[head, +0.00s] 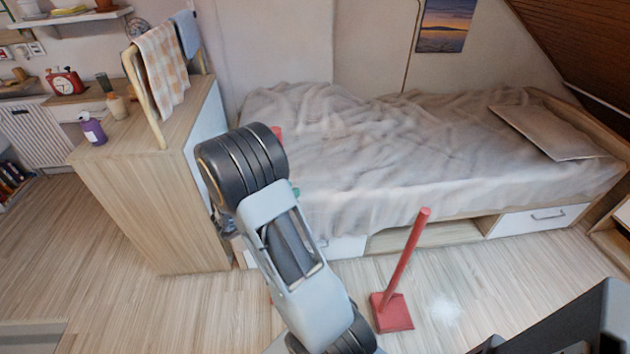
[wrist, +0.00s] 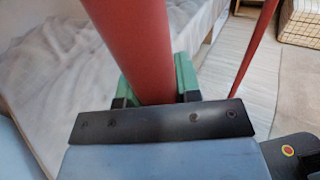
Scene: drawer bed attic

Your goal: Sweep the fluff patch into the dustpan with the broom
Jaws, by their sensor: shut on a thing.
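My gripper (wrist: 158,84) has green fingers shut on the red broom handle (wrist: 133,35), which runs up between them in the wrist view. In the head view my arm hides most of the broom; a red bit of its handle (head: 277,132) shows beside the arm. The broom's head cannot be made out. The red dustpan (head: 392,314) lies on the floor in front of the bed, its long handle leaning up to the right. That handle (wrist: 254,47) also shows at the right of the wrist view, apart from my gripper. The pale fluff patch (head: 443,309) lies on the floor just right of the dustpan.
The bed (head: 370,150) with a grey cover stands behind, with a white drawer (head: 538,219) at its lower right. A wooden cabinet (head: 150,200) stands left of my arm, with a purple bottle (head: 93,129) on top. Floor is clear at the left front.

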